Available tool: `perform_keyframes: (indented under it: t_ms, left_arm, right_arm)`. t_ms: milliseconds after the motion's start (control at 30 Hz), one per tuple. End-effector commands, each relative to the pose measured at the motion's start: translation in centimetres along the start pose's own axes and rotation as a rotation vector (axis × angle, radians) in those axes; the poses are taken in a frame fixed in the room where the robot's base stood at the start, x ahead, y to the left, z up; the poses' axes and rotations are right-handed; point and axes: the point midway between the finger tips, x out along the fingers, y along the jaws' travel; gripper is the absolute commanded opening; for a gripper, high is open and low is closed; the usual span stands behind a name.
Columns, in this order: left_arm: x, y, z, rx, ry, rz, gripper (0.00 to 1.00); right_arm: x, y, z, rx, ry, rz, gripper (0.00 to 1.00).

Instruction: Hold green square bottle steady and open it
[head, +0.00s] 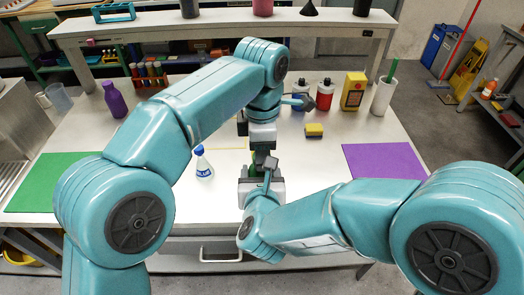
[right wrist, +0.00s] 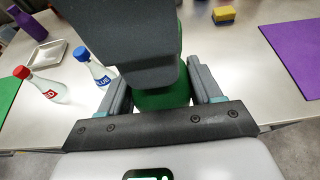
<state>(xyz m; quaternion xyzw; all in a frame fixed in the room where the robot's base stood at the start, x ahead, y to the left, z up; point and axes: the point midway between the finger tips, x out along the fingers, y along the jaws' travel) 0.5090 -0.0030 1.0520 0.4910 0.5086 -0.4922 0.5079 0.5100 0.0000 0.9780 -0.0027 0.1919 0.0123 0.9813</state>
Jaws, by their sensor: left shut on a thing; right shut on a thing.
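The green square bottle (right wrist: 166,100) stands between the two fingers of my right gripper (right wrist: 160,88) in the right wrist view. In the head view it is almost wholly hidden behind the grippers. My right gripper (head: 262,184) is shut on the bottle's body from the front side of the table. My left gripper (head: 263,158) reaches down from above and is shut on the top of the bottle. Its dark body (right wrist: 130,40) covers the bottle's upper part in the right wrist view. The cap is hidden, so I cannot tell whether it is loose.
A blue-capped bottle (head: 203,165) stands close to the left. A purple bottle (head: 115,100) and tube rack (head: 149,75) are farther back. Green (head: 52,181) and purple (head: 383,161) mats lie at the sides.

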Motion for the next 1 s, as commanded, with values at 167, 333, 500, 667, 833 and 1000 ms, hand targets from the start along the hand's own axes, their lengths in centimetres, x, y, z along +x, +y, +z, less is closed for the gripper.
perform_keyframes:
  t_ms: [167, 333, 500, 667, 833, 1000]
  left_arm:
    - [-0.7, -0.3, 0.2, 0.004, -0.002, -0.007, 0.03]
    - [-1.4, -0.3, 0.2, 0.004, -0.003, -0.006, 0.03]
    - [-1.9, -0.2, 0.2, 0.003, -0.003, -0.003, 0.03]
    - [-2.1, -0.2, 0.1, 0.002, -0.002, -0.002, 0.03]
    - [-2.1, -0.1, 0.1, 0.001, -0.001, -0.001, 0.03]
    - [-3.8, -0.1, 0.2, 0.001, -0.003, 0.003, 0.03]
  right_arm:
    - [0.1, 0.0, 0.0, 0.0, 0.002, 0.0, 0.0]
    - [0.1, 0.0, -0.2, -0.001, 0.005, 0.0, 0.0]
    - [0.1, 0.0, -0.2, -0.001, 0.005, 0.0, 0.0]
    - [0.0, 0.0, -0.1, -0.001, 0.004, 0.0, 0.0]
    - [0.0, 0.0, -0.1, -0.001, 0.004, 0.0, 0.0]
    - [0.0, 0.0, -0.1, -0.001, 0.003, 0.0, 0.0]
